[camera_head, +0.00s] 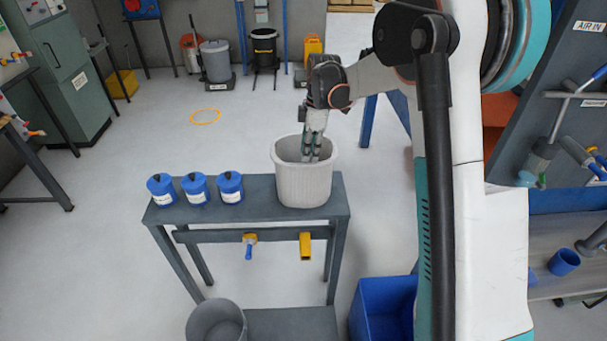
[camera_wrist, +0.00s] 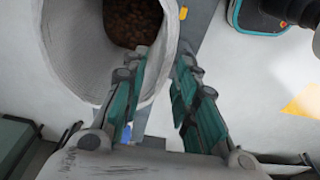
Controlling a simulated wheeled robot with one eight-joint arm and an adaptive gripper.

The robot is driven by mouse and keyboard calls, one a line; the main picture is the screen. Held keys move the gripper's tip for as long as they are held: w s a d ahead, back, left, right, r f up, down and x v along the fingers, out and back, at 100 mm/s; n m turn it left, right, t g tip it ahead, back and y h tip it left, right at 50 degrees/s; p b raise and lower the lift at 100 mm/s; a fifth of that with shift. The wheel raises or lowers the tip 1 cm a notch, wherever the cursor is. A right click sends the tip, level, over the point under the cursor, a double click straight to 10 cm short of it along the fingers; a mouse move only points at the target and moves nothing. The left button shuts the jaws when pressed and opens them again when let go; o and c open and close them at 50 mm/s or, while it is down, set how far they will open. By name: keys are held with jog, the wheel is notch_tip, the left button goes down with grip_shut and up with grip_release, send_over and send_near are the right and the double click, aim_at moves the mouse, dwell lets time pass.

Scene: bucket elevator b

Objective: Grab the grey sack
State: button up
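The grey sack (camera_head: 304,184) stands upright, with its mouth open, at the right end of a small dark table. In the wrist view the sack (camera_wrist: 80,50) fills the upper left, and brown granular stuff lies inside it. My gripper (camera_head: 311,157) points down at the sack's mouth. In the wrist view its fingers (camera_wrist: 165,75) are apart, with one side of the rim showing between them. The left finger overlaps the sack's opening and the right finger is outside it. Whether either finger touches the wall cannot be told.
Several blue lidded jars (camera_head: 196,188) stand left of the sack on the table (camera_head: 255,192). A grey bucket (camera_head: 216,322) is below at the front. A blue bin (camera_head: 383,308) stands right of the table. Open floor (camera_head: 100,230) lies to the left.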

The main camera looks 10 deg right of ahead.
aim_at(304, 173)
notch_tip(304, 173, down, 12)
jog(key=a+b, duration=0.1)
jog(key=a, duration=0.1)
jog(key=shift+b, duration=0.4)
grip_shut()
